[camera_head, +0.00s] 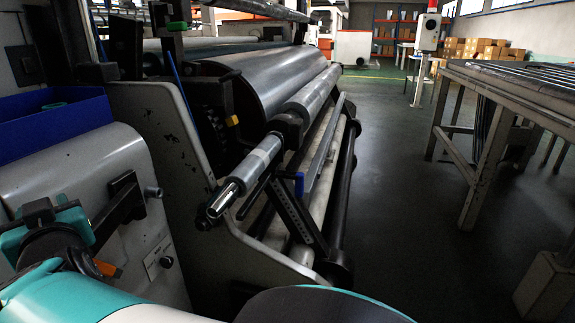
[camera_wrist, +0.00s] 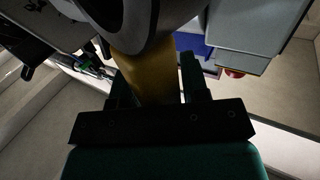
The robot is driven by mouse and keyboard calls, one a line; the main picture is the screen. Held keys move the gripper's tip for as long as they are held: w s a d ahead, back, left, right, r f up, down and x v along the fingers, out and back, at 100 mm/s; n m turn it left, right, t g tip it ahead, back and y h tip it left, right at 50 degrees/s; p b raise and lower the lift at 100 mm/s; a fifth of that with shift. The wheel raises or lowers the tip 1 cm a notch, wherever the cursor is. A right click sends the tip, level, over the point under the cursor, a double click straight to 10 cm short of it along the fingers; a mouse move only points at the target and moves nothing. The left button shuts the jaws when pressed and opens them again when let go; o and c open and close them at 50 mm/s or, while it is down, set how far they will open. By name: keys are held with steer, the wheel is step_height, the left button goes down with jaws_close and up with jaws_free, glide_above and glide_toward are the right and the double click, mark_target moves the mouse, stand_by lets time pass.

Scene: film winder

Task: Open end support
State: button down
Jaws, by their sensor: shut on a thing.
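In the wrist view my gripper (camera_wrist: 150,72) has its two dark fingers on either side of a yellow, handle-like part (camera_wrist: 152,85) and is shut on it. A round dark and grey machine part (camera_wrist: 140,30) covers the upper end of the yellow part. I cannot tell for sure that this is the end support. In the head view the winder (camera_head: 150,110) has a grey side frame, and a bare metal shaft end (camera_head: 222,200) points toward me. Teal and black arm parts of mine fill the lower left, so the grip is not clear there.
A long roller (camera_head: 265,78) runs back along the winder. A blue tray (camera_head: 50,125) sits on the grey housing at left; blue also shows in the wrist view (camera_wrist: 190,42). A worn metal table (camera_head: 500,90) stands at right. The dark floor (camera_head: 400,190) between is clear.

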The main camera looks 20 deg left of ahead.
steer(key=c, duration=0.8)
jaws_free()
steer(key=shift+w+d, duration=0.1)
steer(key=shift+w, duration=0.45)
steer(key=shift+c, duration=0.2)
steer(key=shift+r, duration=0.1)
step_height(320, 180, up, 20)
steer(key=p, duration=1)
steer(key=shift+s, duration=0.2)
